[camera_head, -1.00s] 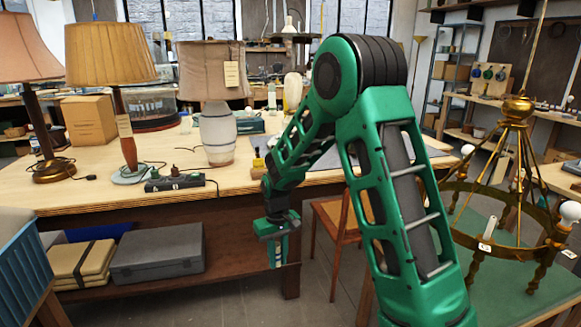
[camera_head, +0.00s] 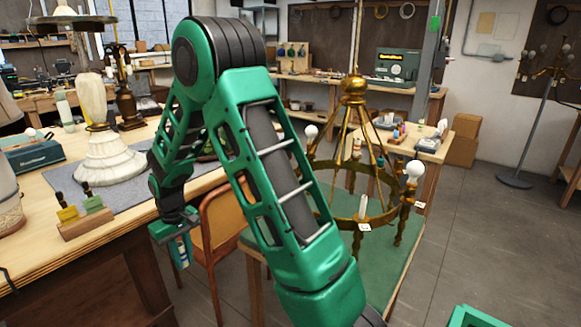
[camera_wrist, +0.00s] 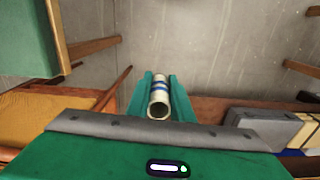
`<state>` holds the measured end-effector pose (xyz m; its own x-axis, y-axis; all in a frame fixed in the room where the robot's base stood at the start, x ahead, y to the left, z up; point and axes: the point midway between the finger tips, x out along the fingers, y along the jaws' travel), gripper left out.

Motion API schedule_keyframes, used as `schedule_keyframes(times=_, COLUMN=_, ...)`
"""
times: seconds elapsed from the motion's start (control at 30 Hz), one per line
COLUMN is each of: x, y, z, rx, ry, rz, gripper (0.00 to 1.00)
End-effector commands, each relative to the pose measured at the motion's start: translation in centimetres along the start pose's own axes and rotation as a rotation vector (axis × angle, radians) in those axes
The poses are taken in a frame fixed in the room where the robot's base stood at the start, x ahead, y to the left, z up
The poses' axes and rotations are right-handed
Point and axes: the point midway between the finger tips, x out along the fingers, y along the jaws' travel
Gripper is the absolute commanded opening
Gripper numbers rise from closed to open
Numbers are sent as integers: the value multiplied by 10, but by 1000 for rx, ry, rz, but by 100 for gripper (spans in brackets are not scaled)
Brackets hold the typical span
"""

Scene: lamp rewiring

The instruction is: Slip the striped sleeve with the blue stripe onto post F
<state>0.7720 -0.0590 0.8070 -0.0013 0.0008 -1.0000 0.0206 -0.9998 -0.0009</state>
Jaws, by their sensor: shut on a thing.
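My gripper (camera_head: 180,250) hangs low at the left of my arm in the head view, in front of the workbench and beside the chair. In the wrist view its green fingers (camera_wrist: 160,94) are shut on a pale sleeve with a blue stripe (camera_wrist: 160,101), its open end facing the camera. The brass chandelier ring (camera_head: 385,216) is to the right of my gripper and well apart from it. The ring bears white bulbs and small white tags whose letters are too small to read, so I cannot tell which post is F. My arm hides part of its left side.
The chandelier stands on a green-topped table (camera_head: 398,262). A wooden chair (camera_head: 222,225) is between my gripper and that table. The workbench (camera_head: 125,226) holds a white lamp base (camera_head: 110,160) and a block with brushes (camera_head: 87,222). The floor at right (camera_head: 480,240) is clear.

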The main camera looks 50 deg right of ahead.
Motion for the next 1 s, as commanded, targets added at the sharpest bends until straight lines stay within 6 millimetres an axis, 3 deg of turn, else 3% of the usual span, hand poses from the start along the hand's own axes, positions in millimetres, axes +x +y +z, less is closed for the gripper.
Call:
schedule_keyframes(times=0.23, x=-5, y=23, z=1, rx=50, ry=2, rz=2, gripper=0)
schedule_keyframes(times=0.37, x=-23, y=55, z=2, rx=168, ry=5, rz=3, gripper=0)
schedule_keyframes(times=0.67, x=-102, y=176, z=31, rx=674, ry=7, rz=4, gripper=0)
schedule_keyframes(times=0.8, x=-141, y=229, z=59, rx=921, ry=8, rz=3, gripper=0)
schedule_keyframes(times=1.0, x=-192, y=290, z=109, rx=1250, ry=7, rz=2, gripper=0)
